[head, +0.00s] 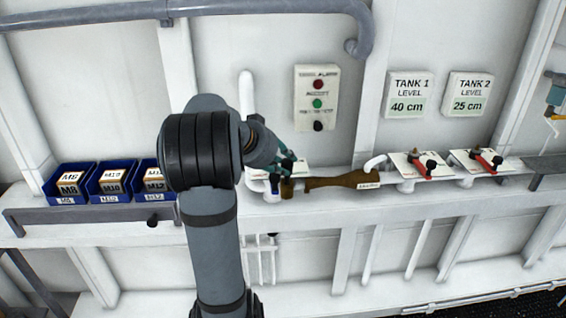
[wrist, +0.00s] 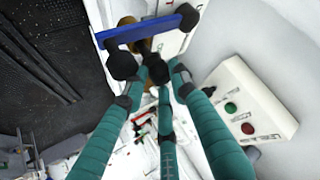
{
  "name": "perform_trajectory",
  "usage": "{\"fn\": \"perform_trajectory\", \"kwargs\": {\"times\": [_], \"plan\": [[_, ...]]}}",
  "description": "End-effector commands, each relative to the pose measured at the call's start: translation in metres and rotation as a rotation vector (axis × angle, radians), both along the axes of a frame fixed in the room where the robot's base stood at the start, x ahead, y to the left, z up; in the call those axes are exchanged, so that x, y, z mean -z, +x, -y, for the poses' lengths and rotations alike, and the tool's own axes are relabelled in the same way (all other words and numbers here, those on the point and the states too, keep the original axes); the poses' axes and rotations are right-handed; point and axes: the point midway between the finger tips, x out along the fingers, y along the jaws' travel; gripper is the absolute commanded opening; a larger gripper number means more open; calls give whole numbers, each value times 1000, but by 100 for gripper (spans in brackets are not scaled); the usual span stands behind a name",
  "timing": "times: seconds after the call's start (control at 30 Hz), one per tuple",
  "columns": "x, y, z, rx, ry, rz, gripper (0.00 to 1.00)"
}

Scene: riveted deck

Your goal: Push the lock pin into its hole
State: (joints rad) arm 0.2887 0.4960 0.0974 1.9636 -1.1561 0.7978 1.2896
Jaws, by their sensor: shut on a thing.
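My gripper (wrist: 151,72) has teal fingers with black tips, drawn close together beside a blue bar-shaped lever (wrist: 145,31). It is shut on a small part, which looks like the lock pin; the tips hide most of it. A black knob (wrist: 188,15) sits at the right end of the blue lever in the wrist view. A brass-brown fitting shows behind the tips. In the head view my gripper (head: 285,174) is at the valve left of the brown pipe piece (head: 345,180), partly hidden by my arm. The hole cannot be made out.
A control box (head: 317,97) with red and green buttons is on the wall above. Two valves with red levers (head: 423,166) stand on the ledge to the right. Blue bins (head: 111,182) stand on the left. A white pipe (head: 247,95) rises behind my arm.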

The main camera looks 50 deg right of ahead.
Motion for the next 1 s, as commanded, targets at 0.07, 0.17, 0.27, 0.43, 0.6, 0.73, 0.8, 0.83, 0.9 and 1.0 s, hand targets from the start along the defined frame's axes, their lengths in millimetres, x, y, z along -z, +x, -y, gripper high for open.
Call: {"fn": "perform_trajectory", "kwargs": {"times": [0.07,0.17,0.27,0.43,0.6,0.73,0.8,0.83,0.9,1.0], "plan": [[2,0,0,0,0,0,3],[4,0,0,0,1,0,3],[3,0,0,1,2,-1,3],[4,-1,-1,2,4,-2,33],[5,-1,-1,3,6,-2,43],[6,-1,-1,4,7,-2,48],[6,-1,-2,3,7,-2,48],[6,-1,-2,3,7,-2,48],[5,0,-2,3,7,-1,48],[5,0,-2,1,6,-1,48]]}}
